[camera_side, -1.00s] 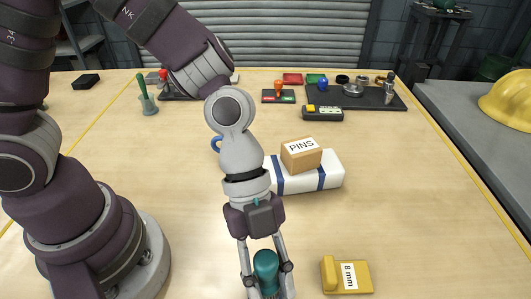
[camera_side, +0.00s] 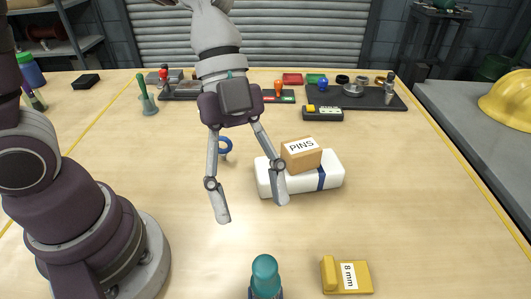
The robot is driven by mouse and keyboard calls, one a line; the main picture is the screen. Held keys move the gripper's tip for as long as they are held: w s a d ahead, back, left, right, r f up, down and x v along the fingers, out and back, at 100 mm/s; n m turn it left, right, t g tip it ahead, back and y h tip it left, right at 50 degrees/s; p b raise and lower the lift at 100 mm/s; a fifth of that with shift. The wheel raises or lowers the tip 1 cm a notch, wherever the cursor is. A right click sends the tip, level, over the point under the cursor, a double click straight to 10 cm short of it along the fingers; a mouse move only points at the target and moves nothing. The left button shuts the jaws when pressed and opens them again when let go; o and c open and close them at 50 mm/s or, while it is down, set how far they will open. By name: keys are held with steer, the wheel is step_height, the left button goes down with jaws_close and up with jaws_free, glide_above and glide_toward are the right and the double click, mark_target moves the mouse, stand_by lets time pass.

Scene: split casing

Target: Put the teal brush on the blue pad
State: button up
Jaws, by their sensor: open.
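A teal object with a rounded top, which looks like the brush (camera_side: 265,272), stands upright at the bottom edge of the view. Its lower end is cut off by the frame, with a dark purple-blue edge just showing around it. I cannot tell whether that edge is part of the brush or a pad under it. I cannot make out the blue pad for certain. My gripper (camera_side: 250,213) is open and empty, with its fingers spread. It hangs above the table, behind and higher than the teal brush and apart from it.
A PINS box (camera_side: 301,154) sits on a white block with blue bands (camera_side: 330,176), close to my right finger. A yellow 8 mm block (camera_side: 346,275) lies front right. A green-handled tool (camera_side: 147,96) stands back left.

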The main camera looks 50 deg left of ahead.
steer(key=a+r+n+t+y, duration=0.1)
steer(key=a+n+t+y, duration=0.2)
steer(key=a+n, duration=0.5)
steer(key=w+a+r+n+t+y, duration=0.1)
steer(key=a+n+t+y, duration=0.2)
steer(key=n, duration=1.1)
steer(key=a+t, duration=0.2)
steer(key=a, duration=0.3)
steer(key=shift+w+r+n, duration=0.15)
steer(key=shift+r+n, duration=0.15)
steer(key=shift+r, duration=0.05)
